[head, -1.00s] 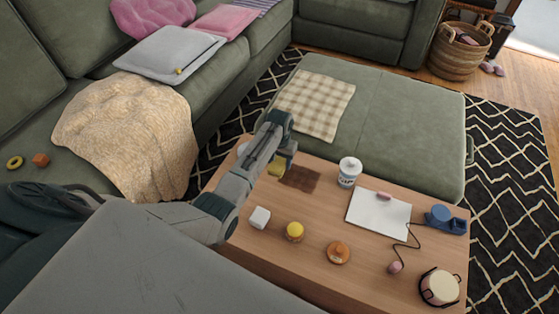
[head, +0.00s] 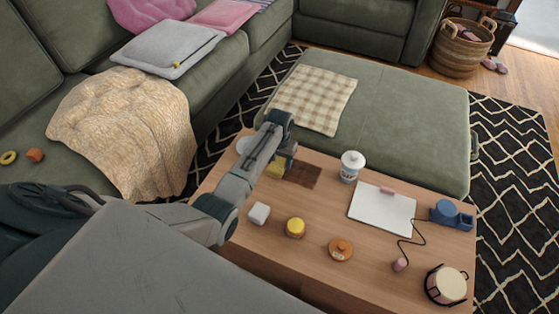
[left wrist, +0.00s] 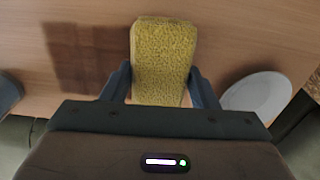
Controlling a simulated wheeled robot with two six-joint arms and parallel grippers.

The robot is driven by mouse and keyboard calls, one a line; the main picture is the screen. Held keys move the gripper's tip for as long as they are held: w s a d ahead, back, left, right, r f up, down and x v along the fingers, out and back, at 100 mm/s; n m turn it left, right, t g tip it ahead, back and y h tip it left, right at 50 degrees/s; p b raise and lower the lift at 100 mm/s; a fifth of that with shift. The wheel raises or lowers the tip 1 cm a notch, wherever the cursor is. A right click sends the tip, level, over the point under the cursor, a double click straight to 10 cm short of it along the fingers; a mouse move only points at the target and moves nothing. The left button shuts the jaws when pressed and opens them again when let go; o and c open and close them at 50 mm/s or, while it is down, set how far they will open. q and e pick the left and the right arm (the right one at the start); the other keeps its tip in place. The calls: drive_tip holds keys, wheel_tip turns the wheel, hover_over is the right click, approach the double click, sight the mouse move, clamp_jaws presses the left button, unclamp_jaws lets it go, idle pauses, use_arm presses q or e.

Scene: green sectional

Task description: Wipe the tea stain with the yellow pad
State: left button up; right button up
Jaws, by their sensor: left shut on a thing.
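The yellow pad (left wrist: 163,60) is between the fingers of my left gripper (left wrist: 162,88), which is shut on it. In the head view the yellow pad (head: 276,169) shows just below my left gripper (head: 283,160), partly hidden by it. The tea stain (head: 303,174) is a dark brown patch on the wooden table, just right of the pad. In the left wrist view the stain (left wrist: 88,55) lies to the left of the pad, close to its edge. I cannot tell whether the pad touches the table. My right gripper is not in view.
On the table (head: 300,255) are a white lidded jar (head: 351,167), a white cube (head: 259,213), a yellow-topped jar (head: 295,228), an orange round item (head: 340,249), a white notepad (head: 382,210) and a blue item (head: 452,214). A white plate (left wrist: 257,98) lies near the pad. A green ottoman (head: 405,115) stands behind.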

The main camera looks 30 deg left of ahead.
use_arm(q)
drive_tip(key=shift+f+b, duration=0.45)
drive_tip(key=shift+f, duration=0.55)
idle(0.4)
drive_tip(key=shift+d, duration=0.1)
